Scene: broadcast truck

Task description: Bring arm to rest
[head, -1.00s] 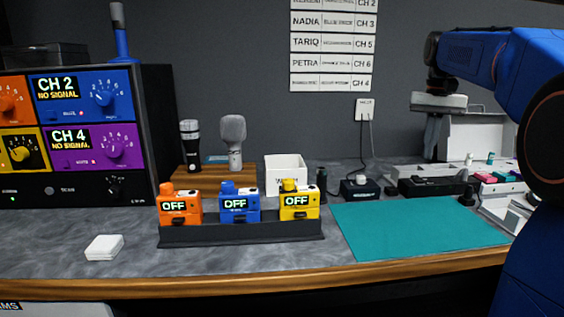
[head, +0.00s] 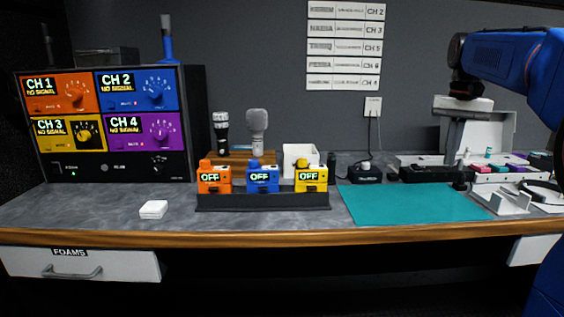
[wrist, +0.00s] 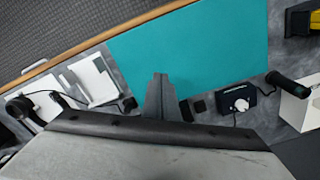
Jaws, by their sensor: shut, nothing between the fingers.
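My blue arm reaches in from the right edge of the head view. Its grey and white wrist hangs over the right rear of the bench, and the fingertips are hard to make out there. In the wrist view my gripper (wrist: 160,78) is shut and empty, its fingers together above the bench near the edge of the teal mat (wrist: 195,45). The mat also shows in the head view (head: 415,208), lying bare on the bench.
Orange (head: 214,180), blue (head: 262,180) and yellow (head: 311,179) packs reading OFF stand in a dark rack. Left are a four-channel receiver (head: 105,165), a white block (head: 153,209) and a FOAMS drawer (head: 80,268). A white stand (head: 508,203) sits right of the mat.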

